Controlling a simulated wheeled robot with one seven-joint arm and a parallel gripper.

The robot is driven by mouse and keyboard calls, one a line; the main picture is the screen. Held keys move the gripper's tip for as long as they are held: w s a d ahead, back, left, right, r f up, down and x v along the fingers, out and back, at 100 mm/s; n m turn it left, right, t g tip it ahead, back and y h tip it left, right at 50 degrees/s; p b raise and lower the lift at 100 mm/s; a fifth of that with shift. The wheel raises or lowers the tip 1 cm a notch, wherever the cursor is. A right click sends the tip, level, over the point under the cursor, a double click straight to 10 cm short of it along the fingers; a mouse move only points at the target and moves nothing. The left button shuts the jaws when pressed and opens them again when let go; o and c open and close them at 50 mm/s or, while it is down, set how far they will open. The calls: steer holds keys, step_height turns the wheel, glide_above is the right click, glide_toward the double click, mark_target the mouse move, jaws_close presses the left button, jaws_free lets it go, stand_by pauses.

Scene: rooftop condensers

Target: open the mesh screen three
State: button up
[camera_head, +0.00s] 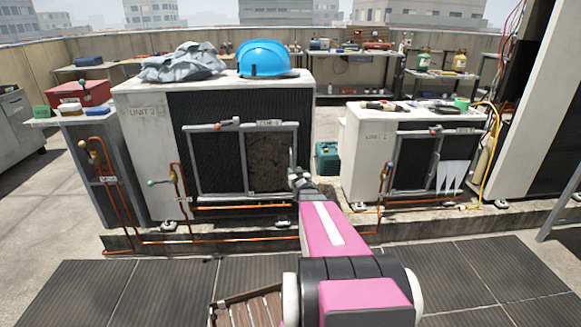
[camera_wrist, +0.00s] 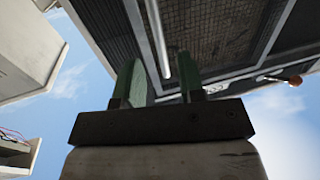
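The left condenser unit (camera_head: 145,150) has a grey-framed front with two mesh panels. Its right mesh screen (camera_head: 268,162) looks brownish and clogged, and appears shut in its frame; a small tag above it is too small to read surely. The screen also shows in the wrist view (camera_wrist: 215,30). A pale vertical handle bar (camera_wrist: 157,40) stands at the screen's edge. My gripper (camera_head: 297,172) is at the right edge of this screen. In the wrist view my gripper (camera_wrist: 160,80) is open, with the bar's end appearing between its fingers; I cannot tell whether they touch.
A blue hard hat (camera_head: 263,58) and grey cloth (camera_head: 182,62) lie on the left unit. A smaller unit (camera_head: 370,150) stands to the right, a green toolbox (camera_head: 328,158) between them. Orange pipes (camera_head: 240,207) run low in front. Dark floor mats (camera_head: 480,265) are clear.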

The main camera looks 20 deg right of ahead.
mark_target(291, 166)
steer(key=w, duration=0.6)
steer(key=shift+w+d, duration=0.15)
steer(key=shift+d, duration=0.15)
jaws_close()
